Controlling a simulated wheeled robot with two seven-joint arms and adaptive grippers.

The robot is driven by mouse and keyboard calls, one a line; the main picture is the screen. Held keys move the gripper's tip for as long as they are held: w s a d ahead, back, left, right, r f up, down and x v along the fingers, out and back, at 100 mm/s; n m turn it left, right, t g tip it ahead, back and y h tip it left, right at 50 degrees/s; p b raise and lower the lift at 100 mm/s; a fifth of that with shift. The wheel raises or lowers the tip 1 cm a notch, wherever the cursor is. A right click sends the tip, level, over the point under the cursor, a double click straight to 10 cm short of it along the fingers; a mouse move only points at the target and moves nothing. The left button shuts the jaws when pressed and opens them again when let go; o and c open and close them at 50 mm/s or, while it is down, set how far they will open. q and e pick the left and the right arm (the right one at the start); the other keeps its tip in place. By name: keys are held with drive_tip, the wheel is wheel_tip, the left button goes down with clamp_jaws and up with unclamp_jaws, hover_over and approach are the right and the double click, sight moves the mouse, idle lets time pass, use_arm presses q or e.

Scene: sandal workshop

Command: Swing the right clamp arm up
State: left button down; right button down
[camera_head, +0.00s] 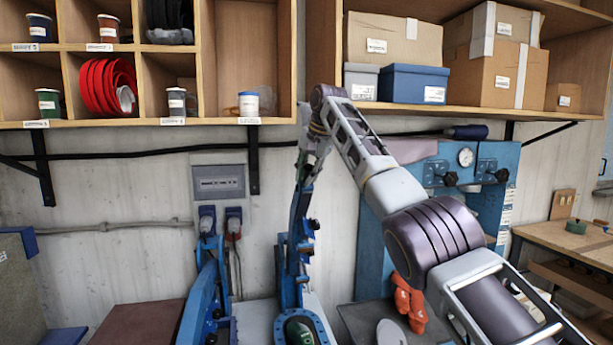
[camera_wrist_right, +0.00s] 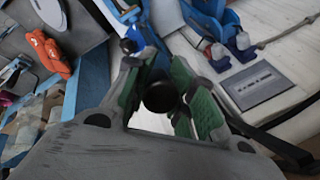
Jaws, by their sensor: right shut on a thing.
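The right clamp arm (camera_head: 299,215) is a blue lever standing nearly upright in the middle of the head view, rising from a blue bracket. My right gripper (camera_head: 310,158) is at its top end, reached over from the right. In the right wrist view, the green-padded fingers of my right gripper (camera_wrist_right: 162,97) are closed around a dark round knob (camera_wrist_right: 160,97), which appears to be the clamp arm's handle. In the head view the fingers are small and the knob is hard to make out. Another blue clamp part (camera_head: 205,290) stands to the left. My left gripper is not in view.
A wooden shelf with cups and red coils (camera_head: 107,88) hangs at upper left. A shelf with a blue box (camera_head: 414,84) and cartons is at upper right, close above my right arm.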

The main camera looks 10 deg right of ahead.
sight(310, 166)
drive_tip(key=shift+d, duration=0.1)
drive_tip(key=c, duration=1.3)
unclamp_jaws()
drive_tip(key=shift+o, duration=0.2)
drive_tip(key=shift+s+r, duration=0.15)
drive_tip(key=shift+r, duration=0.65)
drive_tip(key=v, duration=0.3)
drive_tip(key=shift+s+d+r, duration=0.15)
drive_tip(key=shift+s+r, duration=0.05)
drive_tip(key=shift+s, duration=0.1)
drive_tip(key=shift+s+d+r, duration=0.25)
drive_tip(key=shift+d+r, duration=0.05)
drive_tip(key=shift+r, duration=0.3)
drive_tip(key=shift+s+r, duration=0.2)
drive_tip(key=shift+r, duration=0.1)
